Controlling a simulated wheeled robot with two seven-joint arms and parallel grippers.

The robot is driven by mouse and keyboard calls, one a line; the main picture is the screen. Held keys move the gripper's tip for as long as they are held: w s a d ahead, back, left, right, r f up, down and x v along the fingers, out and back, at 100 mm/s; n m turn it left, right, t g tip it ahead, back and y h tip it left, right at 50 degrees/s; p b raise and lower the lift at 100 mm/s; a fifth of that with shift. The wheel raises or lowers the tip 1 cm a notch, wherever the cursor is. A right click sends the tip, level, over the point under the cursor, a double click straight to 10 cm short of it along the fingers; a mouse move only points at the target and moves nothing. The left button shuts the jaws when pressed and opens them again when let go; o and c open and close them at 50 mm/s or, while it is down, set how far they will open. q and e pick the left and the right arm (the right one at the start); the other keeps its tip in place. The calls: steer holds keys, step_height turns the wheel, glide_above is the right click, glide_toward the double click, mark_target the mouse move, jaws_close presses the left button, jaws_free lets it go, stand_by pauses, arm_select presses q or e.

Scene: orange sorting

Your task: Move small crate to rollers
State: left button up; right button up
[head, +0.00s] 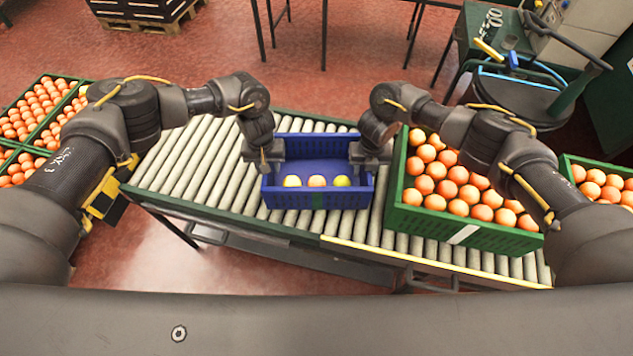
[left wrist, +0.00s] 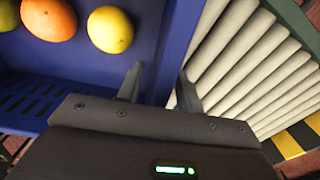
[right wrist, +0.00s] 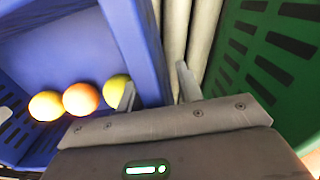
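The small blue crate (head: 297,198) is over the middle of the roller conveyor (head: 200,160), beside the large green crate. It appears upright and level; its underside is hidden, so I cannot tell whether it touches the rollers. Three fruits, yellowish, orange and yellow-green, lie in a row in it. My left gripper (head: 268,165) is at its left wall; in the left wrist view its open fingers (left wrist: 160,88) straddle that wall. My right gripper (head: 368,162) is at the right wall; in the right wrist view its fingers (right wrist: 157,90) stand apart around the wall, with a gap outside.
The green crate (head: 465,236) full of oranges stands on the conveyor close to the right of the blue crate. More orange crates are at the far left (head: 48,125) and far right. Bare rollers lie left of the blue crate. A black drum (head: 530,95) stands behind.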

arm_select(q)
steer(key=shift+r, duration=0.1)
step_height(320, 180, up, 12)
steer(key=shift+f, duration=0.1)
stand_by(0.4)
arm_select(e)
step_height(320, 180, up, 12)
stand_by(0.5)
steer(key=shift+a, duration=0.1)
stand_by(0.4)
